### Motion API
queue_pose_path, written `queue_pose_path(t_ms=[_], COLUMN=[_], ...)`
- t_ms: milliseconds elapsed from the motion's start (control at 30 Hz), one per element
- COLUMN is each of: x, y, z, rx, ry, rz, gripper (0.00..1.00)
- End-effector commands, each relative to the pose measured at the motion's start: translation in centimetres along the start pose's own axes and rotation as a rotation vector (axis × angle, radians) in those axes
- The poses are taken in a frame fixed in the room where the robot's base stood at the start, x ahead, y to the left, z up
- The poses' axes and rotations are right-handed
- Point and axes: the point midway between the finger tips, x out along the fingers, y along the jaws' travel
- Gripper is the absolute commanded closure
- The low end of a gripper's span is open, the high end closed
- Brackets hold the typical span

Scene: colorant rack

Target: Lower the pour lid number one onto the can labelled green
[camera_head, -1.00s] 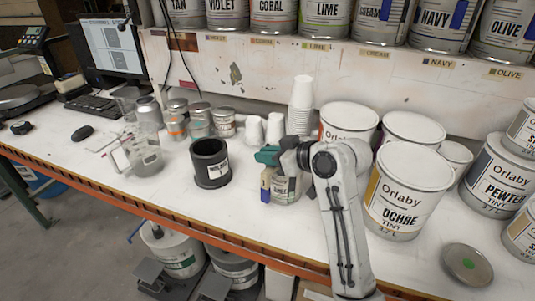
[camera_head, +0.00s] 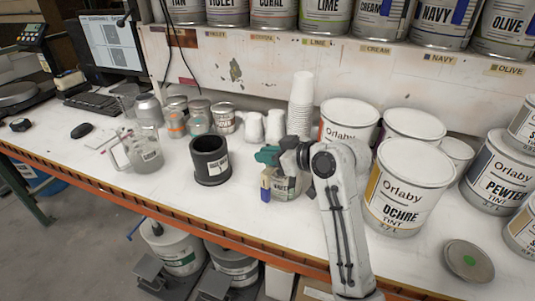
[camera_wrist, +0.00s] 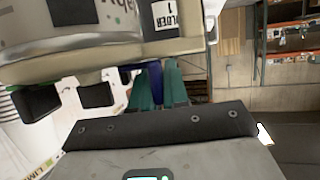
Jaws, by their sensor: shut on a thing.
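My gripper (camera_head: 268,155), with teal fingers, is at the front middle of the bench, right above a small can (camera_head: 285,186) whose label is partly hidden, probably the green one. In the wrist view the teal fingers (camera_wrist: 160,84) are shut on a dark blue part. The pour lid (camera_wrist: 105,68) shows there as a wide beige band with dark fittings, against a can with Orlaby lettering. Whether the lid touches the can's rim is hidden. The black holder (camera_head: 208,161) stands left of the can; its label reads as holder 1 in the wrist view.
Large Orlaby tint cans, including ochre (camera_head: 405,190), stand close on the right. White cups (camera_head: 301,105) are behind, and small tins (camera_head: 223,120) and a clear jug (camera_head: 143,155) to the left. A round lid with a green dot (camera_head: 468,262) lies front right.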

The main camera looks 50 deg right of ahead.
Motion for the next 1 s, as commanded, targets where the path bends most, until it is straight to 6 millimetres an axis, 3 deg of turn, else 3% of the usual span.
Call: queue_pose_path(t_ms=[200, 233, 500, 800, 1000], x=[0.0, 0.0, 0.0, -0.2, -2.6], y=[0.0, 0.0, 0.0, 0.0, 0.1], z=[0.0, 0.0, 0.0, 0.1, 0.1], rx=[0.000, 0.000, 0.000, 0.001, 0.001], ry=[0.000, 0.000, 0.000, -0.001, 0.002], rz=[0.000, 0.000, 0.000, 0.000, 0.003], gripper=[1.00, 0.83, 0.57, 0.56, 0.56])
